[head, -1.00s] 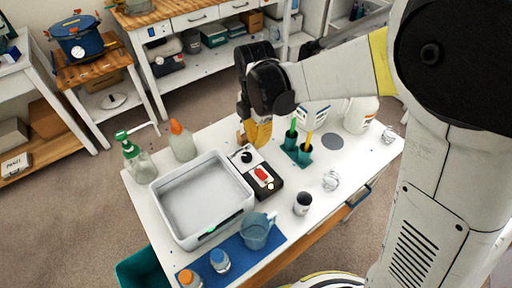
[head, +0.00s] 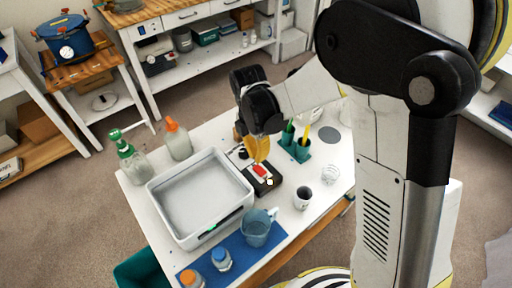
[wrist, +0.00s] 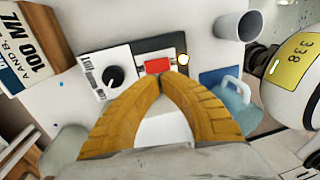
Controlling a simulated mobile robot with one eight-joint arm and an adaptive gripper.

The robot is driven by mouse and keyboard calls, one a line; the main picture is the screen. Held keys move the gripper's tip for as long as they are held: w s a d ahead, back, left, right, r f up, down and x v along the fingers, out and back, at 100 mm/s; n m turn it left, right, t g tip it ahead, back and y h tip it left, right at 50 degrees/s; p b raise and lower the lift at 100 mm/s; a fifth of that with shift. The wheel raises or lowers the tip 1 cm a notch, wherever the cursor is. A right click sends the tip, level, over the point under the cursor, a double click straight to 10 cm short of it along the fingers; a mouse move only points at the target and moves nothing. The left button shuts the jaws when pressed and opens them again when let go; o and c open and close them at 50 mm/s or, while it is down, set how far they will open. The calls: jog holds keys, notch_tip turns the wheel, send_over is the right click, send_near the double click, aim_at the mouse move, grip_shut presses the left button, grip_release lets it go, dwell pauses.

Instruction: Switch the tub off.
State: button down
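The tub (head: 152,207) is a wide white tray at the table's left, with a small green light (head: 211,228) lit on its front wall. To its right is a control box (head: 271,184), black and white. A red rocker switch (head: 260,171) sits on it; the wrist view shows the switch (wrist: 157,66), a black knob (wrist: 114,76) and a glowing pale-yellow lamp (wrist: 183,59). My gripper (head: 262,160) has yellow fingers, tips together and empty, just over the box. In the wrist view the fingertips (wrist: 161,79) lie close by the switch; whether they touch it I cannot tell.
A blue jug (head: 257,229) stands on a blue mat (head: 240,266) in front. A dark-filled cup (head: 303,198) is right of the box. A green holder (head: 297,150) with upright tools stands behind. Two bottles (head: 130,160) (head: 177,142) stand behind the tub.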

aim_at(259, 171)
jog(key=f, duration=0.2)
jog(key=f+b, duration=0.1)
jog(key=f, duration=0.2)
jog(key=shift+s+d+f+b, duration=0.2)
jog(key=shift+s+f+b, duration=0.1)
jog(key=shift+b, duration=0.1)
